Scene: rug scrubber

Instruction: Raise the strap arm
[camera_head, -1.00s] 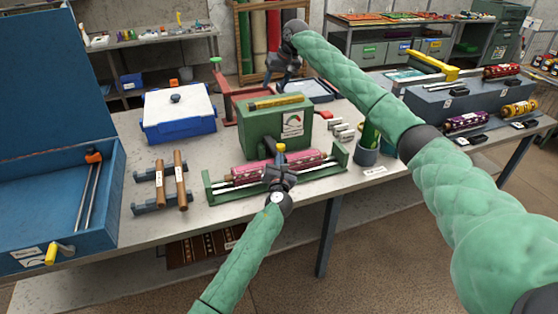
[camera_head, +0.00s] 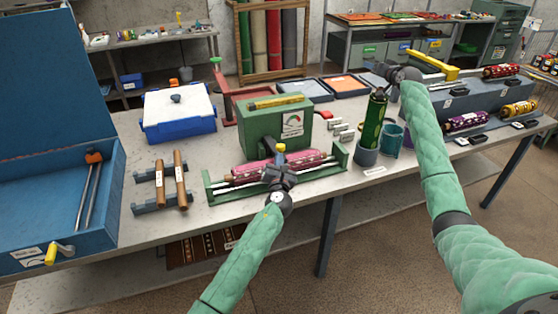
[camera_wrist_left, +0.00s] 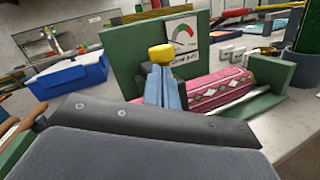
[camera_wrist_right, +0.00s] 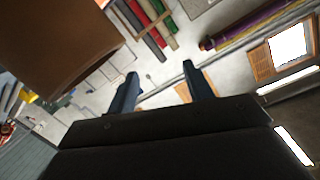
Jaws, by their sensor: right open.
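A long yellow arm (camera_head: 432,62) lies low over the grey-blue case (camera_head: 470,104) at the right of the bench; I cannot tell for sure that it is the strap arm. My right gripper (camera_head: 382,70) is just left of the yellow arm's end, above a green patterned roll. In the right wrist view its fingers (camera_wrist_right: 164,88) are apart with nothing between them. My left gripper (camera_head: 279,164) is at the green cradle (camera_head: 335,172) with the pink patterned roll (camera_head: 305,161). In the left wrist view its fingers (camera_wrist_left: 165,85) are close together at a yellow knob (camera_wrist_left: 162,54).
The green roll (camera_head: 375,120) stands upright in a cup beside a teal cup (camera_head: 391,140). A green box with a gauge (camera_head: 275,127) stands behind the cradle. A blue-and-white bin (camera_head: 178,112) and an open blue chest (camera_head: 60,215) are at left. Patterned rolls (camera_head: 467,122) lie at right.

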